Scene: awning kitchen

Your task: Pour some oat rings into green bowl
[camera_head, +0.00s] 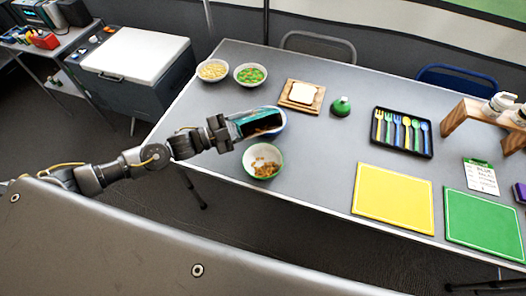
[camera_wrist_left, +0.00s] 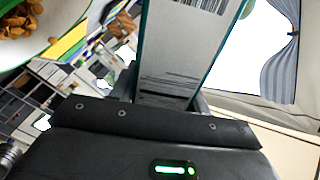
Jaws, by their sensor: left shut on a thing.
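My left gripper (camera_head: 224,132) is shut on a teal cereal box (camera_head: 256,122), held tipped on its side above the table. The box's barcode side (camera_wrist_left: 180,50) fills the middle of the left wrist view. The green bowl (camera_head: 263,161), white inside with a green outside, stands just below the box in the head view. Brown oat rings lie in its bottom. The bowl and rings also show at the top left of the wrist view (camera_wrist_left: 18,28). More brown pieces show beside the box there. A blue-rimmed bowl (camera_head: 282,120) is partly hidden behind the box. My right gripper is not in view.
Two filled bowls (camera_head: 213,71) (camera_head: 250,74) stand at the back left. Yellow (camera_head: 393,198) and green (camera_head: 484,223) mats lie at the front right.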

